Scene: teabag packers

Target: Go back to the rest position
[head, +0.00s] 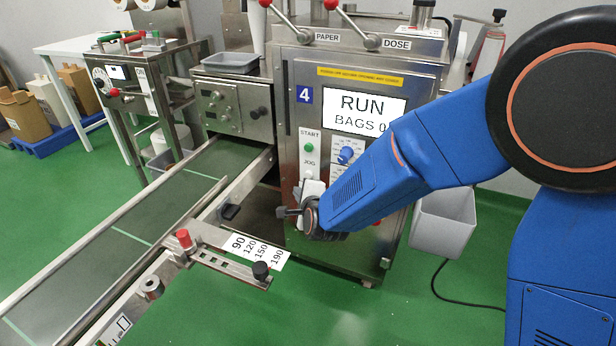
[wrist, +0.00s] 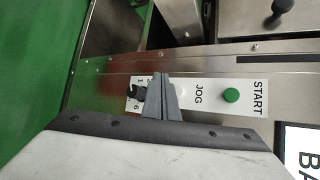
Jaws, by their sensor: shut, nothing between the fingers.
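My gripper (head: 285,211) is in front of the lower part of the machine's control strip in the head view, left of my blue forearm. In the wrist view its fingers (wrist: 161,82) are together with nothing between them. They point at the steel panel below the JOG label. A black knob (wrist: 135,92) with a numbered scale shows just left of the fingers, partly hidden. I cannot tell whether the fingertips touch the panel. The green START button (wrist: 231,95) is to their right, and it also shows in the head view (head: 309,147).
The machine's display (head: 362,112) reads RUN, BAGS 0. A conveyor (head: 120,235) runs to the lower left, with a red-knobbed guide bracket (head: 183,238) and a number plate (head: 255,250) beside it. A grey bin (head: 443,225) is at the right. Green floor is clear in front.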

